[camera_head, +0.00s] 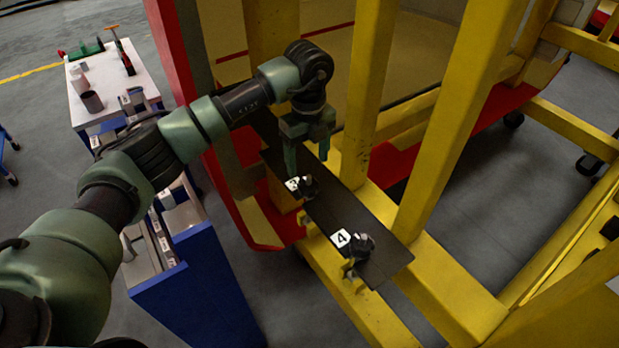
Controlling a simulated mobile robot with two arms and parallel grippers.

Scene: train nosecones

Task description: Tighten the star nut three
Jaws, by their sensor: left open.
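A dark star nut (308,187) sits on the black plate (322,208), beside a white label (293,184) whose number I cannot read clearly. A second dark star nut (361,245) stands nearer the plate's front end, beside a white label marked 4 (341,238). My left gripper (308,166) points down just above the first star nut, with its two fingers apart. It looks empty; I cannot tell whether a fingertip touches the nut. My right gripper is not in view.
Yellow frame beams (370,85) rise close to the right of my left gripper, and a red and yellow nosecone (270,232) is behind it. A blue cabinet (200,295) stands at lower left. A white table (100,85) with bottles and tools is at upper left.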

